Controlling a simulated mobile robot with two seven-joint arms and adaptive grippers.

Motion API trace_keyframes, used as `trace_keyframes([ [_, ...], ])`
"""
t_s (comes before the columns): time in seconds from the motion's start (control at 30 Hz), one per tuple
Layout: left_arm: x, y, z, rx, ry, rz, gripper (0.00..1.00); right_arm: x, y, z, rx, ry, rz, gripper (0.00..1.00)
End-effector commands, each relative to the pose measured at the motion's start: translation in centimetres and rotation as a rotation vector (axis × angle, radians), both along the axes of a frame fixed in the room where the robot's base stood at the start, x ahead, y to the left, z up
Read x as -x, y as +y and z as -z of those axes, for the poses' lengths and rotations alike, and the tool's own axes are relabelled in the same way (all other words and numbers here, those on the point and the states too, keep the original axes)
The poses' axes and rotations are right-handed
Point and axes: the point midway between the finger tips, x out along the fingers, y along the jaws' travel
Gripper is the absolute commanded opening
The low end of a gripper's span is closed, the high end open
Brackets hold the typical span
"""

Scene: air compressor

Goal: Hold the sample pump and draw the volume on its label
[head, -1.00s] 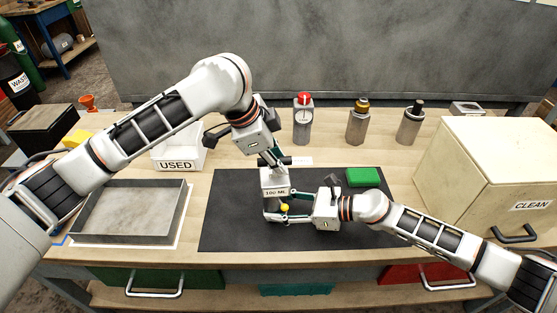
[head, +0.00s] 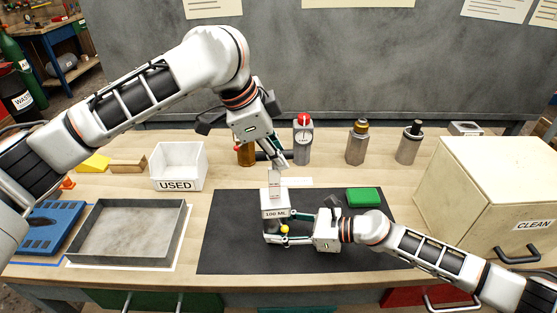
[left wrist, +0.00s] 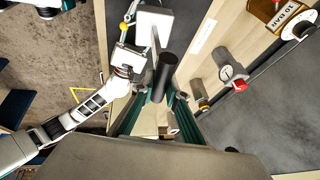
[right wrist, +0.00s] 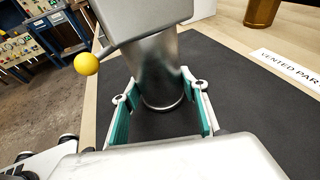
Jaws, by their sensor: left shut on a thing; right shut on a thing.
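The sample pump (head: 275,203) stands upright on the dark mat, its label reading 100 ML. My right gripper (head: 280,228) is shut on the pump's silver barrel, which shows between its fingers in the right wrist view (right wrist: 155,80). A yellow ball (head: 285,229) on a short lever sticks out of the pump. My left gripper (head: 276,160) is shut on the dark bar handle (left wrist: 163,77) above the pump. A pale rod with marks (head: 274,184) shows between handle and pump block; the marks are too small to read.
A dark mat (head: 225,245) lies under the pump, with a green block (head: 363,198) at right. A grey tray (head: 78,252) and USED bin (head: 178,165) are left. Several bottles stand behind; a CLEAN cabinet (head: 480,195) is right.

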Motion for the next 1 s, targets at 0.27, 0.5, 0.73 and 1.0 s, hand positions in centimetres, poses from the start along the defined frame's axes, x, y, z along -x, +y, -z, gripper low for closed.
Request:
trace_keyframes([
  [0.27,0.0,0.0,-0.1,0.002,0.0,0.0,0.32,0.1,0.0,0.1,0.001,0.003,0.0,0.26],
  [0.5,0.0,0.0,0.0,0.001,0.0,0.0,0.32,0.1,0.0,0.1,0.0,0.003,-0.001,0.26],
  [0.73,0.2,0.6,-1.5,0.001,-0.004,-0.001,0.32,0.1,0.1,0.1,0.0,0.003,-0.001,0.26],
  [1.0,1.3,2.6,-6.4,0.0,-0.006,-0.001,0.32,0.1,0.1,0.1,0.0,0.003,-0.002,0.26],
])
